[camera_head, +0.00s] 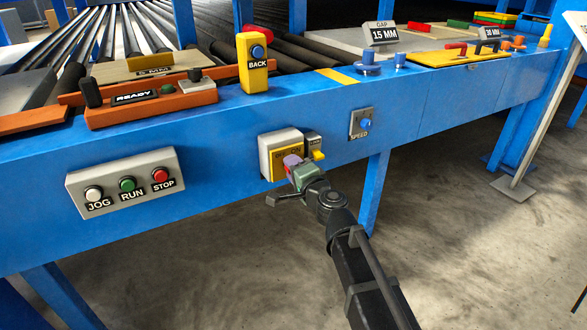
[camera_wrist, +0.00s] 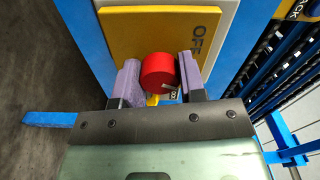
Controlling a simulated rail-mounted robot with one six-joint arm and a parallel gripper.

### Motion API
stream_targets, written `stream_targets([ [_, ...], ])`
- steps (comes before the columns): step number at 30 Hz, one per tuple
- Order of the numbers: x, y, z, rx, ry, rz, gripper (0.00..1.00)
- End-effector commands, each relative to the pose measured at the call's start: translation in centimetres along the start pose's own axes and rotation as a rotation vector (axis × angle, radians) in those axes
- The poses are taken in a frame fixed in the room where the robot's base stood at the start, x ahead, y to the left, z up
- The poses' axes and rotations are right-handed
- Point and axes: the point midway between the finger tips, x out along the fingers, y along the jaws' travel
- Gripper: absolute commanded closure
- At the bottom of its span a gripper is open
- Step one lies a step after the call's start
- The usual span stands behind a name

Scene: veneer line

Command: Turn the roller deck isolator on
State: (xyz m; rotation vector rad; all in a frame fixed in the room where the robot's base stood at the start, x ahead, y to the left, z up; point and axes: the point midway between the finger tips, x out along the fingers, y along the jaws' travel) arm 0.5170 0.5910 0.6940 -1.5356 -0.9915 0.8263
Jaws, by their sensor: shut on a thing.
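The roller deck isolator (camera_head: 265,147) is a pale box with a yellow face on the front of the blue beam. Its yellow plate (camera_wrist: 125,40) fills the top of the wrist view, with the word OFF readable at its right. The round red knob (camera_wrist: 158,71) stands out from the plate, with a small white mark near its lower right edge. My gripper (camera_wrist: 157,76) is shut on the knob, one purple pad on each side. In the head view my gripper (camera_head: 294,164) covers the knob and part of the ON/OFF lettering.
A small dark plate with a yellow lever (camera_head: 318,156) sits close to the isolator's right. A SPEED knob (camera_head: 364,123) is farther right. A JOG, RUN and STOP panel (camera_head: 125,182) is at the left. The space in front of the beam looks clear.

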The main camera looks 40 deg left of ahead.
Motion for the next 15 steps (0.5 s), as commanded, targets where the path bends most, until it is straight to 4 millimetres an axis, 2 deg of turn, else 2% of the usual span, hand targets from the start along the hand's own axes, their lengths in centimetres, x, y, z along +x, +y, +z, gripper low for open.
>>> stream_targets([
  [6,-0.08,0.03,0.03,0.175,0.0,0.0,0.86],
  [15,-0.09,0.04,0.03,0.338,0.0,0.0,0.86],
])
